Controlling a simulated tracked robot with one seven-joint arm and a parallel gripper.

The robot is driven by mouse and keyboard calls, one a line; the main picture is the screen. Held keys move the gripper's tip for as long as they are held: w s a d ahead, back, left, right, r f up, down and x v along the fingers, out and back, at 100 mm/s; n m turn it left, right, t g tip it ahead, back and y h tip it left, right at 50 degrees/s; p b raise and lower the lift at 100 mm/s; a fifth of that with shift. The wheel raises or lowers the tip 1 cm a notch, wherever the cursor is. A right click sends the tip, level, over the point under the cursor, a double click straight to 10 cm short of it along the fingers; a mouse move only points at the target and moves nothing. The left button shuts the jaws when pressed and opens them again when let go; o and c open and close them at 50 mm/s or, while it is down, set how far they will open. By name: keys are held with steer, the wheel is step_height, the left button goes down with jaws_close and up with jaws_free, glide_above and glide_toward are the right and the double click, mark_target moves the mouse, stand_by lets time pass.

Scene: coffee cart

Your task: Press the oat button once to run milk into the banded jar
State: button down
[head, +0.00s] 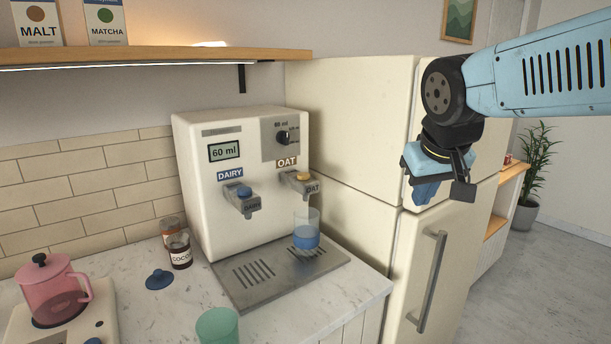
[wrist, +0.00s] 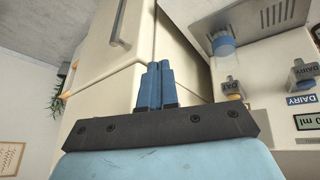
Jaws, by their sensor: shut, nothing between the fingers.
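The cream milk dispenser (head: 232,190) stands on the counter, its display reading 60 ml. The banded jar (head: 306,232), clear with a blue lower part, stands upright on the drip tray (head: 270,281) below the oat spout. In the wrist view the jar (wrist: 222,42) and the oat button (wrist: 234,97) show at the right, upside down. My gripper (head: 425,192) is shut and empty, in front of the fridge, right of the dispenser and apart from it. Its blue fingers (wrist: 155,72) are together.
The blue dairy button (head: 244,191) is on the left spout. The fridge (head: 350,130) stands right of the counter. A green cup (head: 217,326), a blue lid (head: 159,279), a cocoa jar (head: 179,252) and a pink pot (head: 55,290) stand or lie left of the tray.

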steer(key=w+a+r+n, duration=0.1)
steer(key=w+a+r, duration=0.1)
steer(key=w, duration=0.3)
steer(key=w+a+r+n, duration=0.1)
steer(key=w+a+r, duration=0.15)
steer(key=w, duration=0.25)
step_height(320, 180, up, 2)
steer(key=n+t+h, duration=0.2)
steer(key=n+t, duration=0.1)
glide_above(302, 175)
steer(key=shift+r, duration=0.1)
steer(key=shift+y, duration=0.3)
steer(key=shift+f, duration=4.45)
steer(key=shift+f, duration=0.85)
steer(key=shift+r, duration=0.95)
